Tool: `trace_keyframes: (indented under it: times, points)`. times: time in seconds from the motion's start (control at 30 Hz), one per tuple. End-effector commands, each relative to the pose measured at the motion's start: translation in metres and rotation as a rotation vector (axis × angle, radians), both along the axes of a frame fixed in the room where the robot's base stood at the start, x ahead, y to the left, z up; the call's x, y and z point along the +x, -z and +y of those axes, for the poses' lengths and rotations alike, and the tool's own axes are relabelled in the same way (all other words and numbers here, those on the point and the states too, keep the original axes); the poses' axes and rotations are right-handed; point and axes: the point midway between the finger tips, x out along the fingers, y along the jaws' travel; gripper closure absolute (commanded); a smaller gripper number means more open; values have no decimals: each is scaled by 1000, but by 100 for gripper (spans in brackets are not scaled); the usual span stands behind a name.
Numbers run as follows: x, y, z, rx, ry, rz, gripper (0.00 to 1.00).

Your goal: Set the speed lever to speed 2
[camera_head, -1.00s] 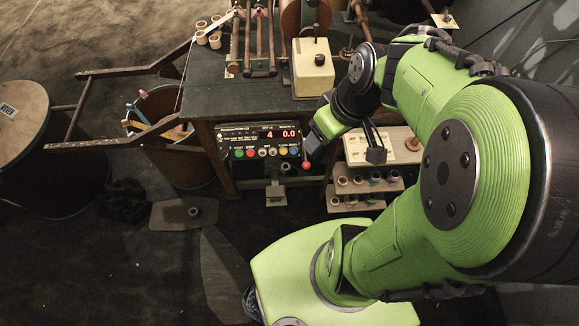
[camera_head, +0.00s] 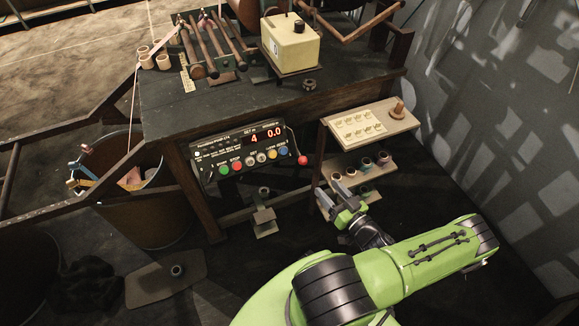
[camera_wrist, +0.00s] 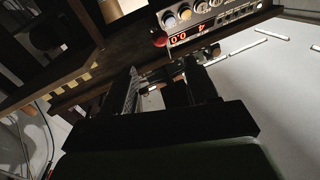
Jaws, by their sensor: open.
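The black control panel (camera_head: 243,154) hangs under the front edge of the workbench. Its red display reads 4 and 0.0, above a row of coloured buttons. The lever with a red ball knob (camera_head: 303,160) is at the panel's right end, with the knob hanging low. In the wrist view the knob (camera_wrist: 159,39) shows beside the panel (camera_wrist: 215,28), beyond the fingers. My gripper (camera_head: 333,188) is open and empty, below and right of the knob, apart from it. Its fingers also show in the wrist view (camera_wrist: 172,76). I see no speed marks at the lever.
A small shelf unit (camera_head: 372,127) with a switch board and spools stands right of the panel, close to my gripper. A foot pedal (camera_head: 264,215) is below the panel. The workbench (camera_head: 200,110) carries a cream box (camera_head: 291,45). A bin (camera_head: 150,205) stands at left.

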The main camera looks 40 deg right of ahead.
Motion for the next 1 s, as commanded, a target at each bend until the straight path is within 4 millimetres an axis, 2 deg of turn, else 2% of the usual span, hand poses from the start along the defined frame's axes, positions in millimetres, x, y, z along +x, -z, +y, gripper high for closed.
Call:
trace_keyframes:
  times: [0.17,0.4,0.6,0.8,1.0]
  points:
    - [30,-1,-1,-2,-8,-2,42]
    - [92,0,-6,-4,-12,-1,42]
    - [136,-1,-10,-3,-10,-1,42]
    - [155,-2,-12,1,-7,2,42]
    - [156,-3,-13,1,-7,2,42]
